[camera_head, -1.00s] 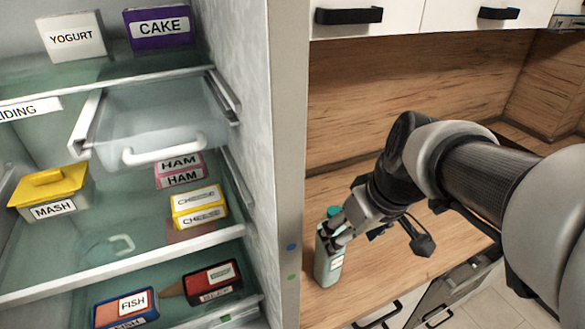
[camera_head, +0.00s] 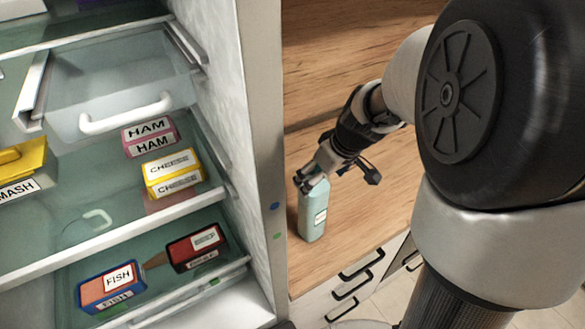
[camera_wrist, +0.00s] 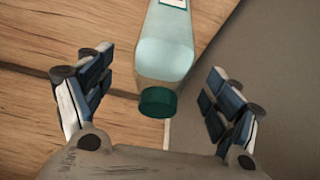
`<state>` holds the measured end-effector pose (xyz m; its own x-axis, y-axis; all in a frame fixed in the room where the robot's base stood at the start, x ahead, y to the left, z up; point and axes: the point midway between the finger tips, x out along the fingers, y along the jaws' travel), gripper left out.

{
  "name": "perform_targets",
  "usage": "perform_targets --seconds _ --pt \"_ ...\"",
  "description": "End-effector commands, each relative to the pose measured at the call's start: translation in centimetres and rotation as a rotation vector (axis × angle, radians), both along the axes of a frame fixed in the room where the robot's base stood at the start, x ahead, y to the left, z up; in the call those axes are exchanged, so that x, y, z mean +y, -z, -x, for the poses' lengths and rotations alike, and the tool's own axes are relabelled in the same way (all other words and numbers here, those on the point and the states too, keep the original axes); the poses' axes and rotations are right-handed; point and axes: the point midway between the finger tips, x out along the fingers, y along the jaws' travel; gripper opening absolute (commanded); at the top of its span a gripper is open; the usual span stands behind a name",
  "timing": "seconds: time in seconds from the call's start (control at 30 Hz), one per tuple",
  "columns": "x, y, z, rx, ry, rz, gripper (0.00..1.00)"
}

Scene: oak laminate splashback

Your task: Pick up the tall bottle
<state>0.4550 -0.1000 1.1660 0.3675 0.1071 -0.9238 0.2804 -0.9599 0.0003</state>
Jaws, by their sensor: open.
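The tall bottle (camera_head: 314,212) is pale teal with a white label and stands upright on the wooden counter beside the fridge. In the wrist view the bottle (camera_wrist: 165,45) points its dark green cap (camera_wrist: 157,102) towards my gripper (camera_wrist: 157,100). The two fingers are apart, one on each side of the cap, with gaps showing on both sides. In the head view my gripper (camera_head: 308,181) is at the top of the bottle and hides its cap. I cannot tell there whether the fingers touch it.
The open fridge on the left holds ham (camera_head: 150,137), cheese (camera_head: 173,172), fish (camera_head: 111,287) and a yellow-lidded mash tub (camera_head: 22,170). Its side wall (camera_head: 255,120) stands close to the bottle's left. The counter (camera_head: 355,210) is clear to the right, with drawers (camera_head: 350,275) below its front edge.

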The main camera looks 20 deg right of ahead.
Motion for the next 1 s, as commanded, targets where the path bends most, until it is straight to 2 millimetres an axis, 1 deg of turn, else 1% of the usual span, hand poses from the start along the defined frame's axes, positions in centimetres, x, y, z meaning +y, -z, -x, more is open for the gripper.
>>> perform_targets --seconds 0.13,0.3,0.43,0.7,1.0 --pt "0.2 1.2 -0.2 0.003 0.0 -0.002 0.83" --pt "0.6 3.8 -0.8 0.002 -0.001 -0.001 0.83" --pt "0.7 5.0 -1.4 0.001 0.0 -0.001 0.83" --pt "0.8 5.1 -1.5 0.0 0.0 0.0 0.83" --pt "0.8 5.1 -1.5 0.0 0.0 0.0 0.64"
